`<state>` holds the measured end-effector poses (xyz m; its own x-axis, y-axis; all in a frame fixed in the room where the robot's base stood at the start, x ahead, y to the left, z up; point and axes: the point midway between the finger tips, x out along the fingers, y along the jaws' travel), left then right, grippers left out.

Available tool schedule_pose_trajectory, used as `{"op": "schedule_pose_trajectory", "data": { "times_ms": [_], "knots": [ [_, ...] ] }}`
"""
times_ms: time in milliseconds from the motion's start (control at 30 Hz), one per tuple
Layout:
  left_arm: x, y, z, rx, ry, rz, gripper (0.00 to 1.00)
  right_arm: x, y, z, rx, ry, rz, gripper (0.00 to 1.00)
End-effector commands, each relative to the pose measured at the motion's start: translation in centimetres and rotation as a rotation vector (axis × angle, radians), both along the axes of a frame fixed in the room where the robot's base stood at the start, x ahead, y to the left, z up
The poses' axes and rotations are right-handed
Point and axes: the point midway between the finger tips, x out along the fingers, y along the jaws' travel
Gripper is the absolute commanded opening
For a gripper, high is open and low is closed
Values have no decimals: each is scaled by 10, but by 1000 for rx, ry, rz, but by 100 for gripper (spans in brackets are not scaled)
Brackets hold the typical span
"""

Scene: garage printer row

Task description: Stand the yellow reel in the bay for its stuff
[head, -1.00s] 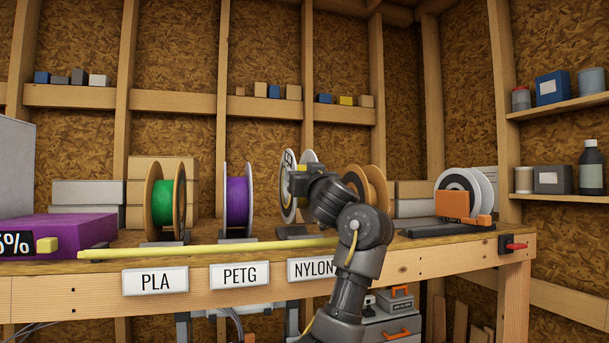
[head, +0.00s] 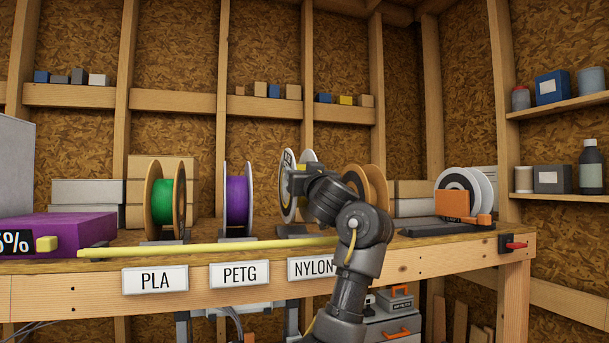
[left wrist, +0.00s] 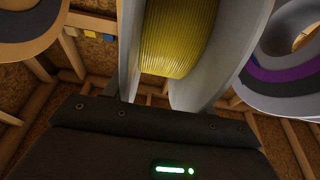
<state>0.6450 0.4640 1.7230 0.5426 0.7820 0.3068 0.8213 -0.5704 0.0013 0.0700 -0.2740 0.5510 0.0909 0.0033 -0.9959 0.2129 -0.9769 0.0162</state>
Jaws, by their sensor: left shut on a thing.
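The yellow reel has pale grey flanges and yellow filament; in the head view its flange (head: 287,192) stands upright behind the NYLON label (head: 311,269). The left wrist view shows its yellow winding (left wrist: 178,38) close up between the flanges. My left gripper (head: 303,184) is shut on the reel from the right side and hides part of it. A dark cradle (head: 297,231) lies right under the reel; I cannot tell whether they touch. The PLA label (head: 155,280) and PETG label (head: 239,275) mark the bays to the left. My right gripper is not in view.
A green reel (head: 166,202) stands behind PLA and a purple reel (head: 238,197) behind PETG, close left of the yellow one. A tan-flanged reel (head: 376,187) is partly behind my arm. A yellow bar (head: 200,249) runs along the bench front (head: 420,268).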

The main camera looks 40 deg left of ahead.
Motion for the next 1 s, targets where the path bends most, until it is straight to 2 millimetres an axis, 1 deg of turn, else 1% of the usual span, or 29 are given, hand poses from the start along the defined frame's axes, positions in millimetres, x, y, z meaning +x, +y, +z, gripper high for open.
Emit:
{"op": "schedule_pose_trajectory", "data": {
  "times_ms": [433, 833, 1000],
  "knots": [
    [-1, 0, 0, 2, -2, 0, 8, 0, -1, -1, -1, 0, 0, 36],
    [0, -1, -18, 2, -2, 0, 8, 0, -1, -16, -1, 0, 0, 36],
    [-1, -1, -21, 2, -2, 0, 8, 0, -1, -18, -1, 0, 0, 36]
  ]
}}
